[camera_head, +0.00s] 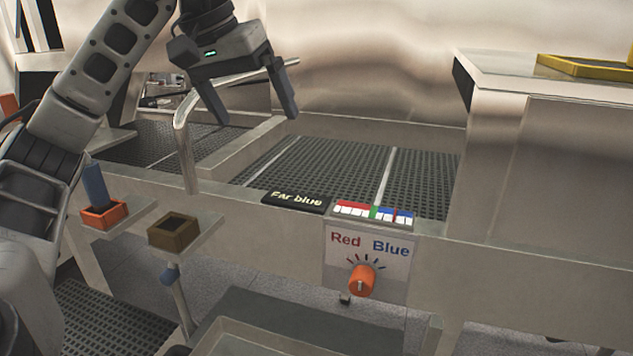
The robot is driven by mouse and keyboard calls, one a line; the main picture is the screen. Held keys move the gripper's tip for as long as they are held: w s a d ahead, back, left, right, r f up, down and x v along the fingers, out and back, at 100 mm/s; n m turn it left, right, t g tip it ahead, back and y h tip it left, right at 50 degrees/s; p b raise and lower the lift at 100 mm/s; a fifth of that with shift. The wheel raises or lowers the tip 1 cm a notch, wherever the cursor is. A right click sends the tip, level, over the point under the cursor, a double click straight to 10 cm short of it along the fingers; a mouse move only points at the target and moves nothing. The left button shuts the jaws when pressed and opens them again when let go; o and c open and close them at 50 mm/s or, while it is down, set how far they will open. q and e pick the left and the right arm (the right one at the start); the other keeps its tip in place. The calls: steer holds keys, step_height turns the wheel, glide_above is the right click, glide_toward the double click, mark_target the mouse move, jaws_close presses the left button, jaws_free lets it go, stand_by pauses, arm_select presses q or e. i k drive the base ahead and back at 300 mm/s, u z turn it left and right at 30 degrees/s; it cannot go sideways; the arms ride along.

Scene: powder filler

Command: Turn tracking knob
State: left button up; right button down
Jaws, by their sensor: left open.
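The tracking knob (362,280) is orange and sits on a pale panel (340,262) marked "Red" and "Blue", with short tick marks above it. A coloured scale (373,213) with red, white, green and blue segments lies on the ledge above the panel. Left of it, a black display (297,200) reads "Far blue". My left gripper (257,112) is open and empty, fingers pointing down, high up and to the left of the knob. It is well apart from the knob. My right gripper is not in view.
A bent metal rail (183,150) rises just below my left gripper. An orange holder (104,214) and a brown holder (173,231) stick out at left. A raised metal housing (545,160) stands at right. The space before the knob looks clear.

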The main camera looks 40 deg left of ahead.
mark_target(361, 284)
steer(key=k, duration=1)
